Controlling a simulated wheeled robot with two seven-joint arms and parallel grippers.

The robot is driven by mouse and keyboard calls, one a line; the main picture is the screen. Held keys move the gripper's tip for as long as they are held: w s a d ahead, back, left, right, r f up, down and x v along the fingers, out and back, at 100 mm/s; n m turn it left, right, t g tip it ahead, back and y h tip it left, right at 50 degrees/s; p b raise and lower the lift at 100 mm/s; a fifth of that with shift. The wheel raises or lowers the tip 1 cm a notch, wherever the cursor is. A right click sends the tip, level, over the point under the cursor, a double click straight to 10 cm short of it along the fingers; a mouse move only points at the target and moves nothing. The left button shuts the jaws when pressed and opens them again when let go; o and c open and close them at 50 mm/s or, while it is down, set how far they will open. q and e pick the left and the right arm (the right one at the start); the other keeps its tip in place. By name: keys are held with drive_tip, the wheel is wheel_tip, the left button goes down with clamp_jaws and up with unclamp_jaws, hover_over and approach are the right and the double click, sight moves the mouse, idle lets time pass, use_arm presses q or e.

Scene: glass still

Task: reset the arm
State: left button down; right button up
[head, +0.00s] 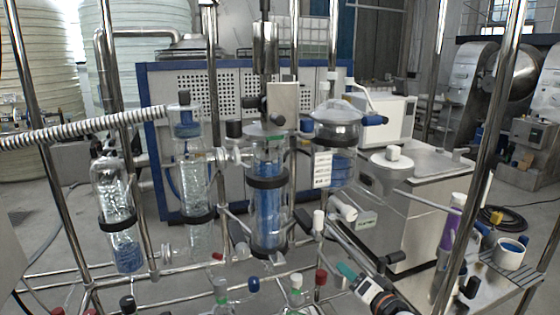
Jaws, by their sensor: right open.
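My right gripper (366,269) is low at the right of centre in the head view, with its wrist coming up from the bottom edge. It is open, and I see nothing between its jaws. It is in front of the glass still, below and to the right of the tall glass column with blue inside (268,215). Pipes and fittings crowd close around it, and I cannot tell whether it touches any of them. My left gripper does not show.
A metal pipe frame (64,205) surrounds the glassware. Glass vessels (118,205) stand at the left, and a round glass vessel (338,130) is at the upper right. Small capped bottles (297,297) are along the bottom. A blue-rimmed cup (511,253) stands on a right shelf.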

drive_tip(key=s+a+f+n+g+h, duration=0.1)
drive_tip(key=s+f+n+g, duration=0.2)
drive_tip(key=s+f, duration=0.45)
drive_tip(key=s+a+f+n+g, duration=0.2)
drive_tip(key=s+f+g, duration=0.15)
drive_tip(key=s, duration=0.65)
drive_tip(key=s+d+f+n+g+h, duration=0.1)
drive_tip(key=s+d+f+g+h, duration=0.15)
drive_tip(key=s, duration=0.95)
drive_tip(key=s+d+f+n+g+h, duration=0.1)
drive_tip(key=s+d+g+h, duration=0.2)
drive_tip(key=s, duration=0.8)
wheel_tip(320, 180, down, 24)
drive_tip(key=f+g, duration=0.1)
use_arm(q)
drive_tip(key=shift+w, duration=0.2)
use_arm(e)
drive_tip(key=s+d+f+g, duration=0.1)
drive_tip(key=s+d+f, duration=0.2)
drive_tip(key=s+f, duration=1.3)
drive_tip(key=shift+s+f+n, duration=0.3)
drive_tip(key=shift+s+n, duration=0.1)
drive_tip(key=shift+s, duration=0.35)
drive_tip(key=shift+d, duration=0.1)
